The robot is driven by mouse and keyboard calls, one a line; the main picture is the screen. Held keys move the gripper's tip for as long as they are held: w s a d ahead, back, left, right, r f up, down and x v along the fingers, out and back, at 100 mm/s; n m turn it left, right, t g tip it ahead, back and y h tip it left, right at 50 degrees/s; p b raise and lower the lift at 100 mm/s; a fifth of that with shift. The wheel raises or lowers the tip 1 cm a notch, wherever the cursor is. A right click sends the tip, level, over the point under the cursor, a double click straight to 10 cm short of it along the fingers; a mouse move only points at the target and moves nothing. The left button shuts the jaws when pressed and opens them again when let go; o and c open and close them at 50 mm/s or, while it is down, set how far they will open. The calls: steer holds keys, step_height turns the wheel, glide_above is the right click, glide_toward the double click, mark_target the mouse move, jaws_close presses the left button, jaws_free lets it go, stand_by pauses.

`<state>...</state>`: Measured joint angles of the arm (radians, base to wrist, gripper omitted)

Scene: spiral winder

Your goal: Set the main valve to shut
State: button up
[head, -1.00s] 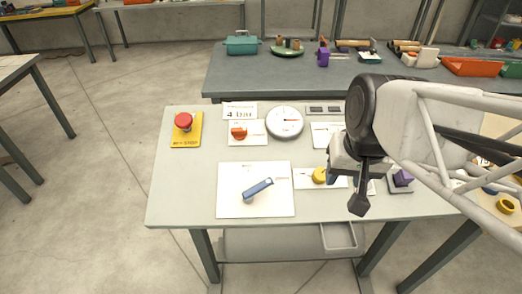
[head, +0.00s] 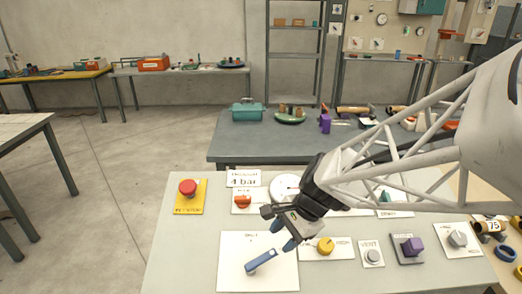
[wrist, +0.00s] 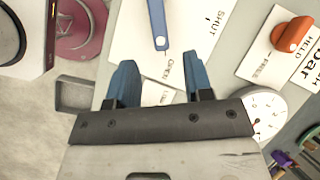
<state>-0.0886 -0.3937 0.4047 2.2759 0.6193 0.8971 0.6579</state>
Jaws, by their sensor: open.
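The main valve is a blue lever (head: 261,262) on a white plate (head: 230,245) at the front of the grey table. In the wrist view the lever (wrist: 158,25) points at the OPEN label, and the SHUT label is off to its right. My gripper (head: 280,229) is open and empty, above and beyond the far right part of the plate in the head view. In the wrist view its two blue fingers (wrist: 160,68) are apart, with the lever's tip ahead between them. The lever does not appear to be touched.
A red push button (head: 188,188), an orange knob (head: 242,201) and a round gauge (head: 283,186) stand behind the plate. A yellow knob (head: 326,245), a grey knob (head: 373,255) and a purple knob (head: 412,246) are to its right. The table left of the plate is clear.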

mark_target(269, 254)
steer(key=shift+f, duration=0.1)
steer(key=shift+x, duration=3.85)
jaws_close()
